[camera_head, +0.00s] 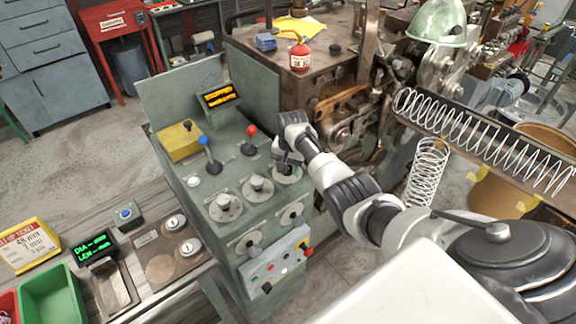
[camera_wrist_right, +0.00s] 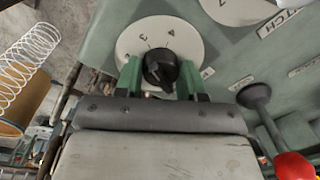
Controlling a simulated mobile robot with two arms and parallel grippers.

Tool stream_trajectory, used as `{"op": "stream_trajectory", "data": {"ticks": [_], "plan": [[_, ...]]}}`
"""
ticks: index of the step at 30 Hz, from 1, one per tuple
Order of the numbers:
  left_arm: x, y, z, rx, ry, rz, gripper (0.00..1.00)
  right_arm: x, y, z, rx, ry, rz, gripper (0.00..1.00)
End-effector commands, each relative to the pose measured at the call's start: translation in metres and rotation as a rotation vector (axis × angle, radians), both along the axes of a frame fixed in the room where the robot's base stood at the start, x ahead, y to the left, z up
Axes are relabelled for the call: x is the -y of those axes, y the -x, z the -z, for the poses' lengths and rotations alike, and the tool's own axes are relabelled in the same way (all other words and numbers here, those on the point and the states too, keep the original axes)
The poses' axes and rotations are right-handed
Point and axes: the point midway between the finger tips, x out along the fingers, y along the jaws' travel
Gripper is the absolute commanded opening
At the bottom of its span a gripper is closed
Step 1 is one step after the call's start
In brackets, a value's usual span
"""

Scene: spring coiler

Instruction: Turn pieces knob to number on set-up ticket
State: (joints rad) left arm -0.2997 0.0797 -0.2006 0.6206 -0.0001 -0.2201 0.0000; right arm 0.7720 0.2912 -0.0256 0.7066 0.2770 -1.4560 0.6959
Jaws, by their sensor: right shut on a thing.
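The set-up ticket (camera_head: 30,245) is a yellow-framed card at the far left in the head view, reading what looks like 48 mm, 7 mm and a smaller bottom line that I cannot make out. My right gripper (camera_head: 287,168) is at the top right knob of the green console. In the right wrist view my right gripper (camera_wrist_right: 160,80) is shut on a black knob (camera_wrist_right: 160,66) with a white numbered dial (camera_wrist_right: 130,42) around it. The digits 3 and 4 show on the dial; its lower part is hidden by the gripper. My left gripper is not in view.
The green console (camera_head: 205,180) carries other dials (camera_head: 225,207), a blue-topped lever (camera_head: 208,150) and a red-topped lever (camera_head: 250,140). In the wrist view the red ball (camera_wrist_right: 293,166) is close to my gripper's right. A coil spring (camera_head: 480,140) lies on a trough at right.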

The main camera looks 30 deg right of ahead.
Motion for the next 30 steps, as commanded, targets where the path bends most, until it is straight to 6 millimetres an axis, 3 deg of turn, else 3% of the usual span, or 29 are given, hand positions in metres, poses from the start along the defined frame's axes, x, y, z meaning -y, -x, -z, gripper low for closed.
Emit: {"op": "stream_trajectory", "data": {"ticks": [4,5,9,20,26,30], "plan": [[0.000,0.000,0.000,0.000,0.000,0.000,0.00,0.000,-0.001,-0.002,0.005,0.001,-0.001,0.15],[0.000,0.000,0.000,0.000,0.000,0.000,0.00,0.000,-0.001,-0.002,0.005,0.001,-0.001,0.44],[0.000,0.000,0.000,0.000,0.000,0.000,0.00,0.000,-0.001,-0.001,0.003,0.001,-0.001,0.65],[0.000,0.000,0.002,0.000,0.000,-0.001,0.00,0.000,-0.001,-0.004,0.003,0.000,-0.002,0.65],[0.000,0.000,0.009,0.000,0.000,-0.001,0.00,0.002,0.001,-0.028,0.007,0.002,-0.003,0.65],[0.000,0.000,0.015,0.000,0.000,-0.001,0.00,0.003,0.002,-0.060,0.008,0.002,-0.001,0.65]]}}
